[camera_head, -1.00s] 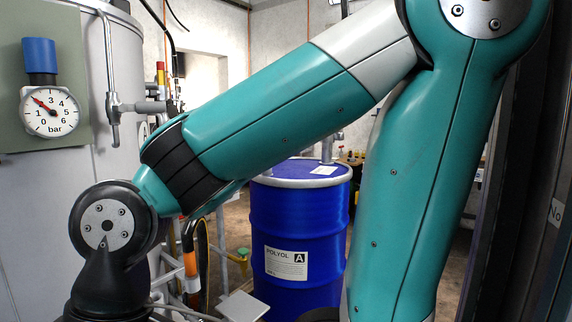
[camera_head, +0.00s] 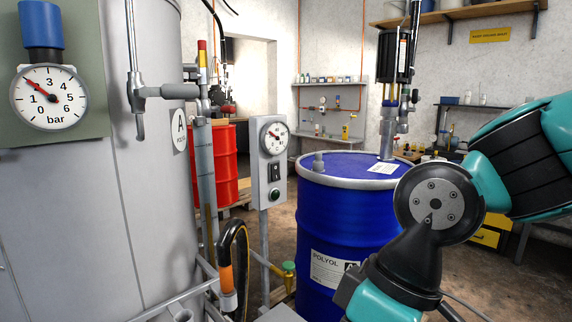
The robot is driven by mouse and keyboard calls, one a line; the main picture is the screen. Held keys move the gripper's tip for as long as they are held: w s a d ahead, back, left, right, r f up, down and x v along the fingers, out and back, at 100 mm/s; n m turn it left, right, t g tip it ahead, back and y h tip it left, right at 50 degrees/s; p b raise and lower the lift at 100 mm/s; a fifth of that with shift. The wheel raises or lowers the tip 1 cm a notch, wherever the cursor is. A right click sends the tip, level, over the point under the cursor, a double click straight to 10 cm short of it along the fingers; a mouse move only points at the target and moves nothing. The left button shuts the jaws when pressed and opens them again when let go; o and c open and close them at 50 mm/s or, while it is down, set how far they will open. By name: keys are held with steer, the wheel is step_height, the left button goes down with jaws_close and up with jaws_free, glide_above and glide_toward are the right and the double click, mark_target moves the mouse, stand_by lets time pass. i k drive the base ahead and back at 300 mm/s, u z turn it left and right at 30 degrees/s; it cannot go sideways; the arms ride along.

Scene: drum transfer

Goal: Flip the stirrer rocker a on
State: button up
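A grey control box (camera_head: 271,161) stands on a post left of the blue drum. It carries a round gauge at its top, a dark rocker switch (camera_head: 274,172) in its middle and a green button (camera_head: 275,194) below. The rocker's on or off position is too small to tell. The blue drum (camera_head: 330,222) is labelled POLYOL A, with a motor-driven stirrer (camera_head: 394,62) rising above its lid. My arm reaches in from the right, in front of the drum's right side. My gripper lies outside the picture.
A grey tank (camera_head: 85,200) with a bar gauge (camera_head: 48,97) fills the left. A black hose (camera_head: 235,240) and pipes stand between tank and box. A red drum (camera_head: 215,163) is behind. A bench and shelf line the back. Floor shows between box and drum.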

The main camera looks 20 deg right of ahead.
mark_target(275, 175)
steer(key=k, duration=0.5)
steer(key=z, duration=1.4)
steer(key=i, duration=0.8)
steer(key=u, duration=1.7)
